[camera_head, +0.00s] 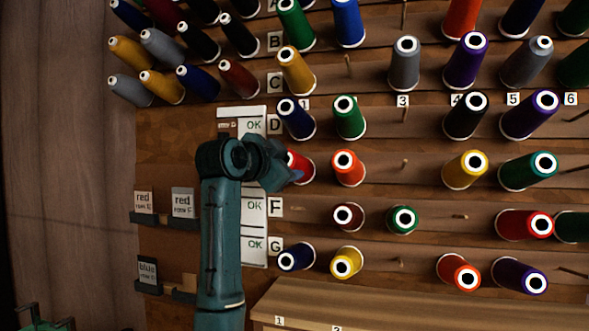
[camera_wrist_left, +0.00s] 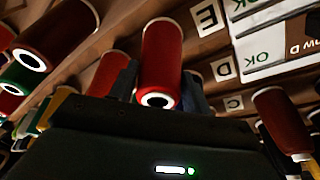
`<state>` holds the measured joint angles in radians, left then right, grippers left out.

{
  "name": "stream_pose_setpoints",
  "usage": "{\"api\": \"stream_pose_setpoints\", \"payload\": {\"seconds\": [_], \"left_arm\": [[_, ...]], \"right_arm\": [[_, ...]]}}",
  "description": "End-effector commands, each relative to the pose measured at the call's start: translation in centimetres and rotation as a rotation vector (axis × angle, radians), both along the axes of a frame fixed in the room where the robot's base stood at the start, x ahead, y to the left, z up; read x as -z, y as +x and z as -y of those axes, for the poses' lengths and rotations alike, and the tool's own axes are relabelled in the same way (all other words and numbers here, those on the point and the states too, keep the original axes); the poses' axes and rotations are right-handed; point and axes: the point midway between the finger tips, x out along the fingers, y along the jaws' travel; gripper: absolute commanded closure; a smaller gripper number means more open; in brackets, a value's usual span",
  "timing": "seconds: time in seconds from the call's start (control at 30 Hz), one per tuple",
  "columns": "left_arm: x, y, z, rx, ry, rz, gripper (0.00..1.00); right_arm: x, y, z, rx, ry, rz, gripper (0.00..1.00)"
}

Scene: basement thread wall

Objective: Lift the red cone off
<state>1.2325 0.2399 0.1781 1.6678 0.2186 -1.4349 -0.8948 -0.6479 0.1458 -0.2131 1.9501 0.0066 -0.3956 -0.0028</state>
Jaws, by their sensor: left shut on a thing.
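The red cone (camera_head: 301,167) is in the first column of row E on the thread wall, partly hidden behind my left gripper (camera_head: 285,172). In the left wrist view the red cone (camera_wrist_left: 162,55) lies between the two fingers of my left gripper (camera_wrist_left: 161,88), its pale end with the dark hole towards the camera. The gripper is shut on it. The wide end of the cone is close to the wall; I cannot tell whether it touches. My right gripper is in neither view.
An orange-red cone (camera_head: 347,168) stands just right of the held cone, a dark blue one (camera_head: 296,119) above and a dark red one (camera_head: 348,216) lower right. OK cards (camera_head: 254,212) hang behind my arm. A wooden ledge (camera_head: 420,305) runs below. A bare peg (camera_head: 405,164) shows in row E.

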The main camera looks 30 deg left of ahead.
Motion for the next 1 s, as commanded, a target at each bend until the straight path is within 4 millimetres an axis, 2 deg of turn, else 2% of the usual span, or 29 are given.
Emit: {"api": "stream_pose_setpoints", "payload": {"seconds": [1.0], "left_arm": [[-1.8, -7.9, 1.9, 0.000, 0.001, 0.003, 0.72]], "right_arm": [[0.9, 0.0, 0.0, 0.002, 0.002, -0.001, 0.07]]}}
